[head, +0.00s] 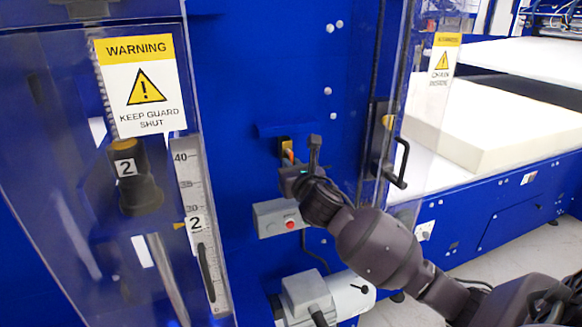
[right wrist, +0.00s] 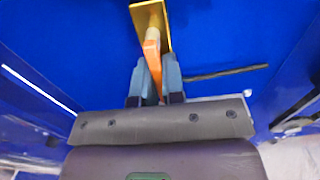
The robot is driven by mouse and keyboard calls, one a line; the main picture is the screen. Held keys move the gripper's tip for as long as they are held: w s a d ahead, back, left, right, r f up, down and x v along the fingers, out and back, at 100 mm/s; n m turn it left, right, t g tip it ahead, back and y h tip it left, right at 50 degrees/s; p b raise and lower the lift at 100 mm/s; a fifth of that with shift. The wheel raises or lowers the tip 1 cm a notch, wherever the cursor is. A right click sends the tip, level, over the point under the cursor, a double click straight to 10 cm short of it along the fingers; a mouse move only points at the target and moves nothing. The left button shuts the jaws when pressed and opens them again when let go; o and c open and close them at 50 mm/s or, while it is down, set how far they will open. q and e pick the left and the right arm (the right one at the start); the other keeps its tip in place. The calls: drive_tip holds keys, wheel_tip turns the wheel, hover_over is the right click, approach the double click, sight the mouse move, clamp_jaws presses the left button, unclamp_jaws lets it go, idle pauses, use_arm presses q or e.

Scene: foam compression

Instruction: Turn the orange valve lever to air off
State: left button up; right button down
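The orange valve lever (right wrist: 153,62) hangs from a yellow plate (right wrist: 150,15) on the blue machine wall. It slants slightly, its lower end towards the right in the right wrist view. In the head view only a small part of the lever (head: 288,154) shows above my right gripper (head: 289,166). My right gripper's two fingers (right wrist: 155,83) lie close on both sides of the lever, with no clear gap, so it appears shut on it. The lever's lower end is partly hidden between the fingers. My left gripper is not in view.
A clear guard with a warning sign (head: 140,84) stands at the left. A second clear panel (head: 434,90) and a black handle (head: 401,163) are to the right. Below the valve are a grey box with a red button (head: 275,217) and a motor (head: 305,292).

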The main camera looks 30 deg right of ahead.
drive_tip(key=shift+a+m, duration=0.1)
drive_tip(key=shift+m, duration=0.2)
drive_tip(key=m, duration=0.2)
drive_tip(key=a+m, duration=0.1)
drive_tip(key=m, duration=0.2)
drive_tip(key=a+m, duration=0.1)
drive_tip(key=m, duration=0.2)
drive_tip(key=shift+w+r, duration=0.3)
drive_tip(key=shift+r, duration=0.1)
drive_tip(key=shift+w+a+r+m, duration=0.15)
drive_tip(key=shift+r+m, duration=0.2)
drive_tip(key=shift+m, duration=1.2)
drive_tip(key=shift+s+a+r+m, duration=0.15)
drive_tip(key=shift+r+m, duration=0.25)
drive_tip(key=shift+m, duration=1.1)
drive_tip(key=shift+w+a+r+m, duration=0.15)
drive_tip(key=shift+r+m, duration=0.2)
drive_tip(key=shift+m, duration=1.2)
drive_tip(key=c, duration=1.2)
unclamp_jaws()
